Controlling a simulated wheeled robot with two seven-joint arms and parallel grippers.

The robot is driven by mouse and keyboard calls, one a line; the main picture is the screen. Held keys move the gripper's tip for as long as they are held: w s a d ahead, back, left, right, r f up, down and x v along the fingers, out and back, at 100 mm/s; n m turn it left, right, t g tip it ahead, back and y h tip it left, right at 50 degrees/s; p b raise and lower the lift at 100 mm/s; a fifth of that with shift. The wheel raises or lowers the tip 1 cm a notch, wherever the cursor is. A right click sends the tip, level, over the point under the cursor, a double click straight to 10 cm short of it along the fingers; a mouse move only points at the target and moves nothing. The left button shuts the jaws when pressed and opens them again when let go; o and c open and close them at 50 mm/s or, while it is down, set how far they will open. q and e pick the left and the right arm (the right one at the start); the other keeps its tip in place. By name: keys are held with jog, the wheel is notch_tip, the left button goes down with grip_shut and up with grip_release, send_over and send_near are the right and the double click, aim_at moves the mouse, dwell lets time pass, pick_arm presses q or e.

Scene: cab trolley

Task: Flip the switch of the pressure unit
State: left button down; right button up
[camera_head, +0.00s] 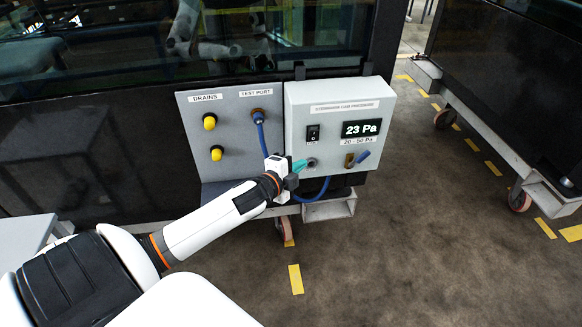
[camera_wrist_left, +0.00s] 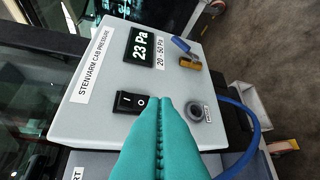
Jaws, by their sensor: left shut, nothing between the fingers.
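The pressure unit (camera_head: 298,93) is a light grey box on the cab wall; it also shows in the left wrist view (camera_wrist_left: 75,125). Its display (camera_head: 361,128) reads 23 Pa, above a label "20 - 50 Pa". The black rocker switch (camera_head: 313,132) sits left of the display; in the left wrist view the switch (camera_wrist_left: 131,102) shows I and O marks. My left gripper (camera_head: 304,163) has teal fingers, shut and empty, below the switch in the head view. In the left wrist view its fingertips (camera_wrist_left: 159,99) appear beside the O end; contact cannot be told. My right gripper is not in view.
A round port (camera_wrist_left: 196,113) and a blue-handled valve (camera_head: 362,157) are on the unit's lower face. A blue hose (camera_head: 320,192) loops below. The left panel (camera_head: 232,135) carries two yellow knobs and a test port. Open floor lies to the right.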

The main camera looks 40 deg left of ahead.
pick_arm(q)
jog(key=v, duration=0.3)
jog(key=shift+s+d+f, duration=0.1)
jog(key=shift+s+f, duration=0.15)
jog(key=shift+f, duration=0.1)
